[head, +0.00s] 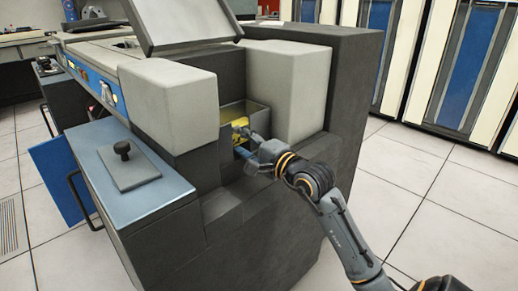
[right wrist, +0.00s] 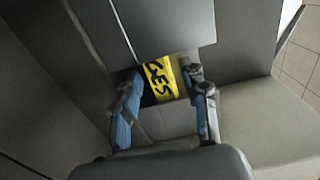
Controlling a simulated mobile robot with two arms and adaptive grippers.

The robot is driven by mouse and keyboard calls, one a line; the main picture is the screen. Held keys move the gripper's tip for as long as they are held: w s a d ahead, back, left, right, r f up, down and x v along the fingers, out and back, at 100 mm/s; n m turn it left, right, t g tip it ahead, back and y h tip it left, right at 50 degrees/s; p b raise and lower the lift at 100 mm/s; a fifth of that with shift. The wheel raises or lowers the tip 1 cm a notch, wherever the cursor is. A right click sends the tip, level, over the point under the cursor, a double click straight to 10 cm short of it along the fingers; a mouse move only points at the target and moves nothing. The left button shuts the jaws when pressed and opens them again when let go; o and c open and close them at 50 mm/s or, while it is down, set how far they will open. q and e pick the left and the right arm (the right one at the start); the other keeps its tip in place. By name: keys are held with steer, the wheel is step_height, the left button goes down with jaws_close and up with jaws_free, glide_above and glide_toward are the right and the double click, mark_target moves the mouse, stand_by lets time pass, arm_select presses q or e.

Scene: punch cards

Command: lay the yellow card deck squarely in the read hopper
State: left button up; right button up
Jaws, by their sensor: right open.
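The yellow card deck (head: 240,123) shows as a small yellow patch inside the read hopper (head: 259,113), the recess between two light grey blocks of the card machine. In the right wrist view the deck (right wrist: 166,78) shows a yellow face with black handwriting. A grey panel covers part of it, so I cannot tell whether it lies squarely. My right gripper (head: 245,146) reaches into the hopper opening from the right. In the right wrist view its blue-padded fingers (right wrist: 164,100) are open, one to each side of the deck's near end, with gaps visible. My left gripper is out of view.
The grey machine fills the middle. A blue-topped shelf (head: 108,133) carries a grey plate with a black knob (head: 122,148). A blue panel (head: 60,178) hangs open at left. Tall cabinets (head: 455,65) stand at back right. The tiled floor (head: 410,165) at right is clear.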

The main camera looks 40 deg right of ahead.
steer(key=s, duration=0.8)
steer(key=shift+d+p, duration=0.25)
steer(key=shift+p, duration=0.1)
